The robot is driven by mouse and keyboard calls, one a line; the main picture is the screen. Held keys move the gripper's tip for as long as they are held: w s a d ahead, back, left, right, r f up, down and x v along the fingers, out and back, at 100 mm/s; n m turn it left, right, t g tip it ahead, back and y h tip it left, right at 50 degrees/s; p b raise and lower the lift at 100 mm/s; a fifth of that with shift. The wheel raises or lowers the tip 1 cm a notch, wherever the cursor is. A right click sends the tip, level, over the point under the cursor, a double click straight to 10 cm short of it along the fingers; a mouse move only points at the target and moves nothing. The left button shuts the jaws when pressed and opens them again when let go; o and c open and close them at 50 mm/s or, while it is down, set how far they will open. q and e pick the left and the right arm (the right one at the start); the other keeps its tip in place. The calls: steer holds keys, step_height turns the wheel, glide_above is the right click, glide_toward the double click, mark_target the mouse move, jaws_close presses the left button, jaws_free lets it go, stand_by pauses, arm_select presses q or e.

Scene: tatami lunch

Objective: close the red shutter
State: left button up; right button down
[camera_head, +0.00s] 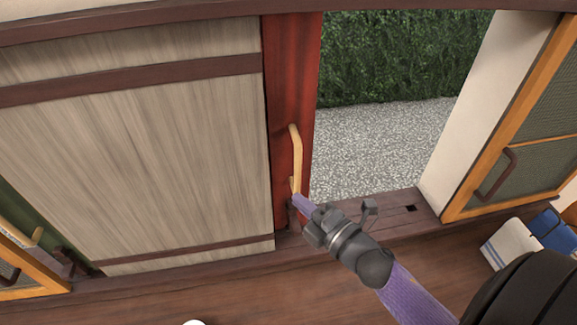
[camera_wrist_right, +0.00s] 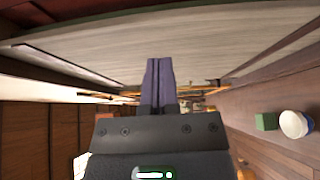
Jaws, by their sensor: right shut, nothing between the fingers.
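The red shutter (camera_head: 285,90) shows as a narrow vertical strip just right of the pale wooden panel, with a yellow upright handle (camera_head: 296,150) on it. To its right the opening is clear, with gravel and a hedge outside. My right gripper (camera_head: 298,201) is at the lower end of the handle, its purple fingers shut with nothing between them. I cannot tell whether the fingers touch the handle. In the right wrist view the fingers (camera_wrist_right: 158,82) are together in front of the pale panel. My left gripper is not in view.
The pale panel (camera_head: 140,150) fills the left. An orange-framed screen (camera_head: 525,130) with a dark handle stands right of the opening. A dark sill (camera_head: 390,215) runs below. Blue and white cloths (camera_head: 512,243) lie at right. The right wrist view shows a green block (camera_wrist_right: 266,121) and white round object (camera_wrist_right: 295,124).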

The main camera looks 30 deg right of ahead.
mark_target(266, 173)
steer(key=x, duration=0.8)
steer(key=shift+p, duration=0.3)
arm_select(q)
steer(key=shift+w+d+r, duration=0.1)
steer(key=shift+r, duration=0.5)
arm_select(e)
steer(key=d, duration=0.4)
steer(key=shift+s, duration=0.4)
